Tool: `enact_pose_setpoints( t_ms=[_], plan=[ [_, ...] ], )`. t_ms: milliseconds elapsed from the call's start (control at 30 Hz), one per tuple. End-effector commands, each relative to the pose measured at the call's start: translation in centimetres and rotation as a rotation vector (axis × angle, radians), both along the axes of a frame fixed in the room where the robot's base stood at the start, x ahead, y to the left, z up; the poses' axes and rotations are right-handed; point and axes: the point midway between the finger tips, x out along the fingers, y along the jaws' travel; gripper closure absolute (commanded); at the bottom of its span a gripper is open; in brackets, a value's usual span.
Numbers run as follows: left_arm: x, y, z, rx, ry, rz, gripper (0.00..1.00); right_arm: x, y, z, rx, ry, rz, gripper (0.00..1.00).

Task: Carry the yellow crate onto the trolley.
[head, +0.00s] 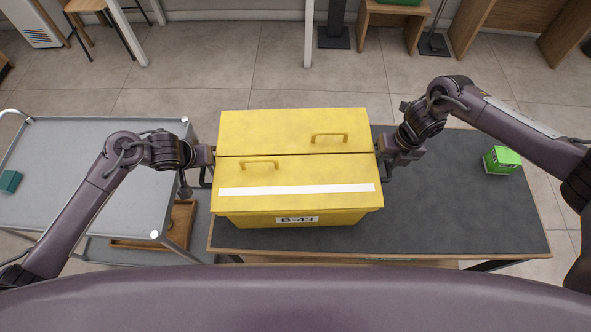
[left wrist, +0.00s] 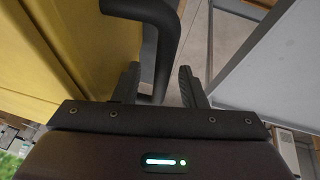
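The yellow crate (head: 297,205), with a closed two-part lid and a label, stands on the dark table top (head: 465,215), at its left end. The grey trolley (head: 75,185) stands to the left. My left gripper (head: 208,165) is at the crate's left side. In the left wrist view its fingers (left wrist: 160,88) are apart, with the crate's dark side handle (left wrist: 166,45) between them and a gap beside the right finger. My right gripper (head: 383,160) is at the crate's right side; its fingers are too small and hidden to tell whether they grip.
A small teal box (head: 10,181) sits on the trolley's left part; the rest of its top looks clear. A green box (head: 501,159) stands on the table's right. A wooden tray (head: 160,240) shows low between trolley and table. A stool (head: 90,10) stands behind.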

Motion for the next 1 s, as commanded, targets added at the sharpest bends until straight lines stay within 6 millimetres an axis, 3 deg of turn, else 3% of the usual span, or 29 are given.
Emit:
enact_pose_setpoints(
  t_ms=[133,400,1000],
  plan=[
    [-0.01,-0.02,0.02,0.0,0.0,0.0,0.63,-0.02,0.0,0.0,0.0,0.001,0.0,0.67],
    [-0.01,0.0,0.03,0.0,0.0,0.0,0.99,-0.02,-0.01,0.02,0.0,0.001,0.0,1.0],
    [-0.01,0.02,0.04,0.0,0.0,0.0,1.0,0.0,-0.03,0.04,0.0,0.0,0.0,1.0]
  ],
)
